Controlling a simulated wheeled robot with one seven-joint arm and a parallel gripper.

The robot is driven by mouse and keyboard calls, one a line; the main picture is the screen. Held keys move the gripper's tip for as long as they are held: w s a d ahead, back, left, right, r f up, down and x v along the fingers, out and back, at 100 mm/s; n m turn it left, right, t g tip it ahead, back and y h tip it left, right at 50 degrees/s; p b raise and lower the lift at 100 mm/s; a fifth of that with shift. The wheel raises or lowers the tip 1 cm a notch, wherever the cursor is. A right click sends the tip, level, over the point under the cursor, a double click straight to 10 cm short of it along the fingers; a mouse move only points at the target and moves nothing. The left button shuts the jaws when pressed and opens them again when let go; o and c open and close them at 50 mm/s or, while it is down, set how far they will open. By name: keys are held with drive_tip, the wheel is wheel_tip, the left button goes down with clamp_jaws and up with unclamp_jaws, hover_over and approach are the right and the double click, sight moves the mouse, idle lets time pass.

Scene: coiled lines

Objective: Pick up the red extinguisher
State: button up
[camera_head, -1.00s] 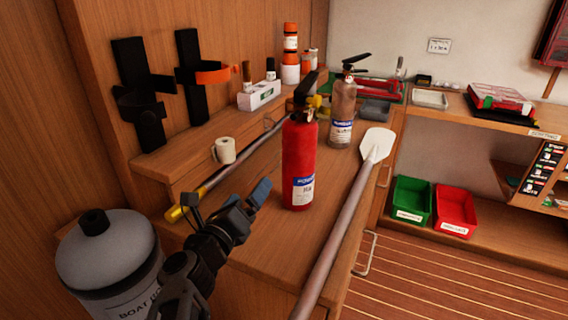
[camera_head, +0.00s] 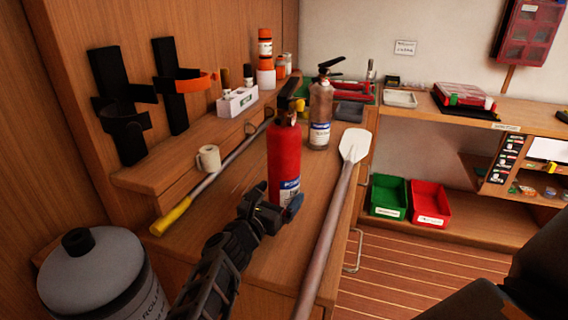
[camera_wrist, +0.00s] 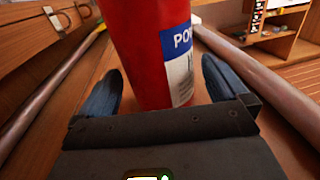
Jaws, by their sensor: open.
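The red extinguisher (camera_head: 284,158) stands upright on the wooden counter, with a black handle on top and a blue and white label low on its front. My gripper (camera_head: 274,206) is low at its near side and covers part of its base in the head view. In the wrist view the extinguisher (camera_wrist: 150,45) rises between and just beyond my two blue fingertips (camera_wrist: 160,90), which are spread apart. A gap shows on each side of it, and I see no contact. Its top is outside the wrist view.
A paddle (camera_head: 335,200) lies close on the right and a yellow-ended pole (camera_head: 205,188) on the left. A grey extinguisher (camera_head: 320,112) stands behind. A large grey bottle (camera_head: 95,275) is at the front left.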

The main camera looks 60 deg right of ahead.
drive_tip(key=shift+d+p, duration=0.35)
drive_tip(key=shift+d, duration=1.35)
drive_tip(key=shift+c, duration=0.4)
drive_tip(key=c, duration=1)
drive_tip(key=shift+r, duration=0.25)
drive_tip(key=shift+c, duration=0.2)
